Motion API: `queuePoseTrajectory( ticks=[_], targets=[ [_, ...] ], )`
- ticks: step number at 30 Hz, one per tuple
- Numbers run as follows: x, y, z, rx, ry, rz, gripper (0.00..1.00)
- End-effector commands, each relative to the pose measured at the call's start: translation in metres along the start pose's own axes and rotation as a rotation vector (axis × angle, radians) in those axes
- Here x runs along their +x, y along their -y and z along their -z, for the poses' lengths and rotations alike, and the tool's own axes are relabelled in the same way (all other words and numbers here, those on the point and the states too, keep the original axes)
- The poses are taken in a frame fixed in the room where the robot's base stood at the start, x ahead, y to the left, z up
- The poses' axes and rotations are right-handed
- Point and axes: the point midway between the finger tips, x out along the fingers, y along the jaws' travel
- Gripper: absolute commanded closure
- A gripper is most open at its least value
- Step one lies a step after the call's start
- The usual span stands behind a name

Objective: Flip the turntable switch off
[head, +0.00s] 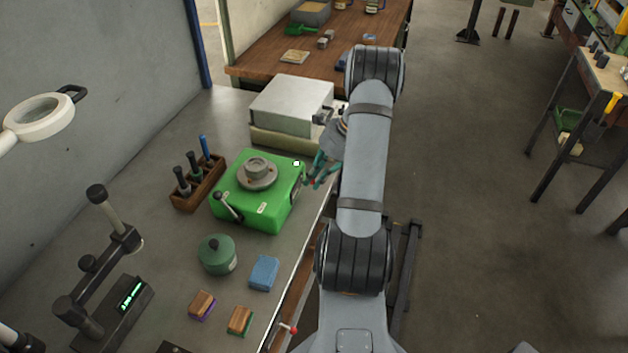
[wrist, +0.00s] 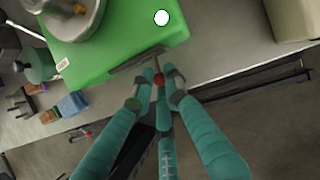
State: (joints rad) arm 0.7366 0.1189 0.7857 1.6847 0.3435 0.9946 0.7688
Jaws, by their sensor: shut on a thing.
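The green turntable (head: 240,215) stands on the grey bench and carries a round grey disc (head: 258,172). A white round cap (head: 296,163) is at its right corner and also shows in the wrist view (wrist: 161,18). In the wrist view, the turntable switch, a thin lever with a red tip (wrist: 159,80), sticks out from a dark plate on the side of the green body (wrist: 110,58). My gripper (wrist: 158,84) has teal fingers closed around the red tip. In the head view, my gripper (head: 318,174) is at the turntable's right side, partly behind my arm.
A grey box (head: 290,103) is behind the turntable. A wooden holder with tools (head: 197,185) stands at its left. A green lidded pot (head: 217,255), a blue block (head: 264,272) and two brushes (head: 202,305) lie in front.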

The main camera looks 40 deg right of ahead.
Motion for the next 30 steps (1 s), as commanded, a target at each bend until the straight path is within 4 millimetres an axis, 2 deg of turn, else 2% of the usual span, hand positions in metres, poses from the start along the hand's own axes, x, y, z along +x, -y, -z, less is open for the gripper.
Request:
queuePoseTrajectory(
  ticks=[1,15,30],
  targets=[
    [0.006,0.001,0.006,0.002,0.023,0.009,1.00],
    [0.024,0.000,0.024,-0.054,0.405,0.102,1.00],
    [0.037,0.000,0.030,-0.116,0.779,0.188,1.00]
  ],
)
